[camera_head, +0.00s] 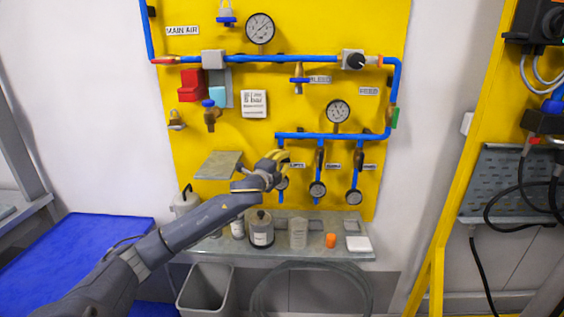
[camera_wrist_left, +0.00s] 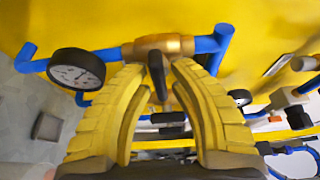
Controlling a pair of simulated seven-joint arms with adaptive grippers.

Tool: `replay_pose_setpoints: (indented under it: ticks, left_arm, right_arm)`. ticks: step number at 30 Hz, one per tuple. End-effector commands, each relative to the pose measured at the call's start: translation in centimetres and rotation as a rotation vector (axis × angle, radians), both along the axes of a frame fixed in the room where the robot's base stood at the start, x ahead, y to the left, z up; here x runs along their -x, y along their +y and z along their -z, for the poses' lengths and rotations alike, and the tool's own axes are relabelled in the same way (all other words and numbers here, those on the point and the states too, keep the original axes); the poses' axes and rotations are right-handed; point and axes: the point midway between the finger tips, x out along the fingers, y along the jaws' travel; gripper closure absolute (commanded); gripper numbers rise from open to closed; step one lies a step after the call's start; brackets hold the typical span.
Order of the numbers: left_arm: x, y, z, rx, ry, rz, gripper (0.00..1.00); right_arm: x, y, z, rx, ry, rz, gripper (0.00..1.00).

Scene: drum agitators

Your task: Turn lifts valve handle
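The lifts valve sits at the top of the leftmost of three blue drop pipes on the yellow panel, beside a small label (camera_head: 297,165). In the head view my left gripper (camera_head: 282,157) covers most of it. In the left wrist view the valve's brass body (camera_wrist_left: 165,46) lies on the blue pipe, and its dark handle (camera_wrist_left: 158,76) points towards me. The yellow fingers of my left gripper (camera_wrist_left: 160,72) stand on either side of the handle, apart, with narrow gaps seeming to show beside it. Whether one finger touches it is unclear. My right gripper is not in view.
Round gauges hang below the drop pipes, one (camera_wrist_left: 76,75) close left of the fingers. Two more valve drops (camera_head: 319,157) stand to the right. A grey shelf (camera_head: 275,251) below holds a dark jar (camera_head: 261,229), a clear cup (camera_head: 298,233) and an orange item (camera_head: 331,241).

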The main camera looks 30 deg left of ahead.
Motion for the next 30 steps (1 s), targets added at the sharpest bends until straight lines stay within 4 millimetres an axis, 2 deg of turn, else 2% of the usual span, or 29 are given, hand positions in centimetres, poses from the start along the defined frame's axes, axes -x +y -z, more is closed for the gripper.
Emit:
replay_pose_setpoints:
  ticks: [3, 14, 17, 30]
  left_arm:
    - [0.0, 0.0, 0.0, 0.001, 0.0, 0.0, 0.66]
    - [0.6, -0.1, 0.0, 0.001, 0.0, 0.001, 0.66]
    - [1.7, -0.2, 0.1, 0.001, 0.001, 0.001, 0.66]
    - [8.6, -1.0, 0.0, -0.001, 0.001, 0.002, 0.66]
  right_arm:
    - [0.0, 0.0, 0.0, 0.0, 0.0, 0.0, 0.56]
    - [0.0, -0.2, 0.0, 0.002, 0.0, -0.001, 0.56]
    - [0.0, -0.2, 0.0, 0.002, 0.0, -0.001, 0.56]
    - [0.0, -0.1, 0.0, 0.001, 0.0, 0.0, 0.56]
